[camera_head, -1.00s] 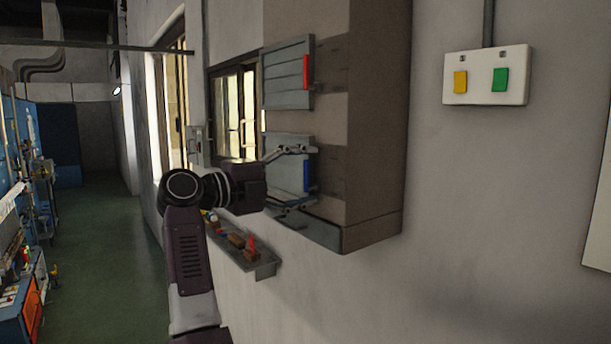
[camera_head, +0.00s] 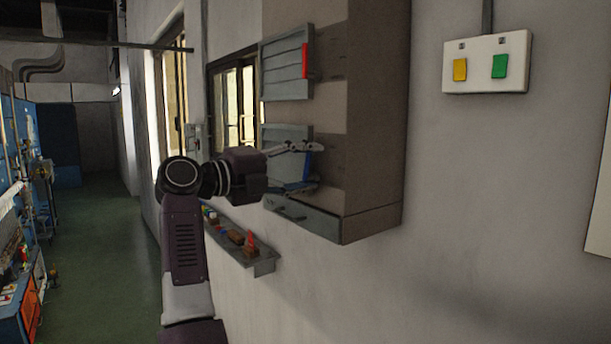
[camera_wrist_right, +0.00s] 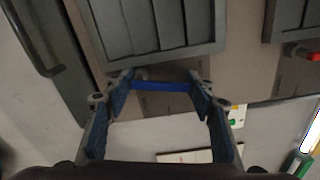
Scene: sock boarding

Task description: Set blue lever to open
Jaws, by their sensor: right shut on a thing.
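The blue lever (camera_head: 307,166) is at the right edge of the lower grey slatted panel (camera_head: 287,134) on the brown wall box. My right gripper (camera_head: 316,166) reaches in from the left, with one finger above the lever and one below. In the right wrist view the blue lever (camera_wrist_right: 160,86) spans between the two fingertips of my right gripper (camera_wrist_right: 160,83), which are shut on its ends. The slatted panel (camera_wrist_right: 155,28) is just beyond it. My left gripper is not in view.
A red lever (camera_head: 305,61) is on the upper slatted panel (camera_head: 284,66). A shelf (camera_head: 263,268) with small items is on the wall. A white switch box (camera_head: 487,62) is at the right. The green floor at left is clear.

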